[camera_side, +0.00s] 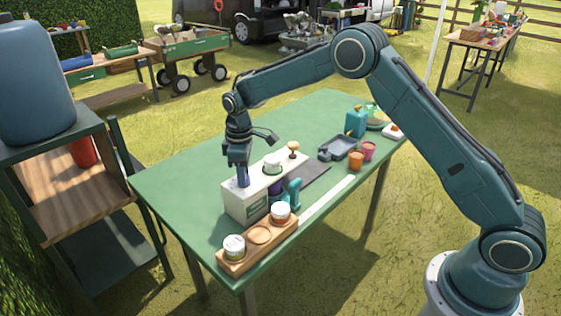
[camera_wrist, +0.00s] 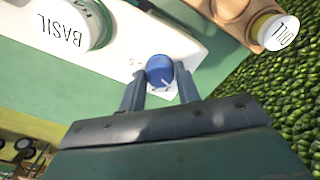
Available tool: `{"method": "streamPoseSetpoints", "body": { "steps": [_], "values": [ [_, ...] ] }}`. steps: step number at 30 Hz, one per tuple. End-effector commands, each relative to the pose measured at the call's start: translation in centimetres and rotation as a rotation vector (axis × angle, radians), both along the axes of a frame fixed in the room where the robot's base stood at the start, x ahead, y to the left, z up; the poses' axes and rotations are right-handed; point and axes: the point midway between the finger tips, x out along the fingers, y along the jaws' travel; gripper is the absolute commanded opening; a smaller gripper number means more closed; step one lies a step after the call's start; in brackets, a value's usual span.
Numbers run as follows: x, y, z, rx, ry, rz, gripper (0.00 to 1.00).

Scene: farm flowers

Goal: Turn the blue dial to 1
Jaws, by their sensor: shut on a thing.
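The blue dial (camera_wrist: 160,70) is a round knob with a white pointer mark, on top of a white box (camera_wrist: 125,45). My gripper (camera_wrist: 161,84) points down at the dial, one finger on each side, and is shut on it. In the side view my gripper (camera_side: 241,176) stands over the left end of the white box (camera_side: 240,206), and a little of the blue dial (camera_side: 243,182) shows between the fingers.
A jar marked BASIL (camera_wrist: 72,24) stands on the box beside the dial. A wooden rack (camera_side: 250,252) with jars is in front, including one marked DILL (camera_wrist: 277,32). A teal handled tool (camera_side: 292,190), a dark tray (camera_side: 338,148) and small cups (camera_side: 356,160) are to the right. The table's left part is clear.

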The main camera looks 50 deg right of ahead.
Motion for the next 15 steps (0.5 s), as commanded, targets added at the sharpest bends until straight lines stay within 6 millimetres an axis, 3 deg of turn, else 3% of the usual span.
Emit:
{"method": "streamPoseSetpoints", "body": {
  "steps": [15],
  "values": [
    [0.02,0.01,0.09,0.0,-0.001,-0.332,0.1]
  ]
}}
